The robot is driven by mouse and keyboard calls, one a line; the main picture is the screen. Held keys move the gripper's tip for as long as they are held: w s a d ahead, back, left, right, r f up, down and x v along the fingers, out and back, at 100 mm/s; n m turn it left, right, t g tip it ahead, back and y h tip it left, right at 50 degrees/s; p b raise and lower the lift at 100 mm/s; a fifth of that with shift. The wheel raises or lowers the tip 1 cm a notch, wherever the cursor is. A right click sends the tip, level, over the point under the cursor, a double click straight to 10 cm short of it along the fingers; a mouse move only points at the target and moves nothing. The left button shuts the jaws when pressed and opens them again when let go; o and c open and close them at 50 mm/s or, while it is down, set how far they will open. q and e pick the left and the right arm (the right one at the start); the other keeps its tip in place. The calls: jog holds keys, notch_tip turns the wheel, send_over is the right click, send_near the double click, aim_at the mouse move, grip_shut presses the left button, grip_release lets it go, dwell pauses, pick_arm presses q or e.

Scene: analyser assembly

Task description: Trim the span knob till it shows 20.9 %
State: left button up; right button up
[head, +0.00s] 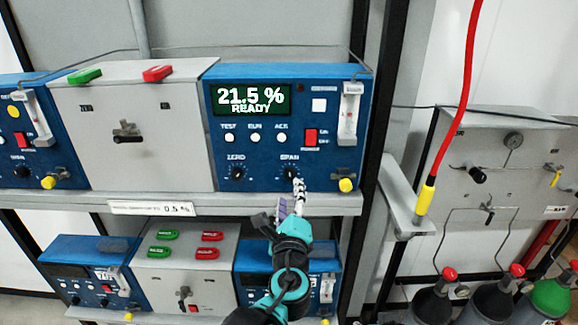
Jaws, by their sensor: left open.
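The span knob (290,174) is a small black dial at the lower right of the blue analyser's (262,150) front panel, under the label SPAN. The green display (251,99) above it reads 21.5 % and READY. My left gripper (291,192) is open, with its fingers just below and beside the span knob. One finger reaches up close to the knob's right edge; I cannot tell whether it touches. My right gripper is not in view.
The zero knob (238,173) sits left of the span knob. A red power switch (311,137), a flow tube (349,113) and a yellow knob (346,185) lie to the right. The shelf edge (240,204) runs below. A red hose (455,100) hangs at right.

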aim_at(290, 177)
pick_arm(q)
jog(key=w, duration=0.8)
jog(key=shift+a, duration=0.1)
grip_shut()
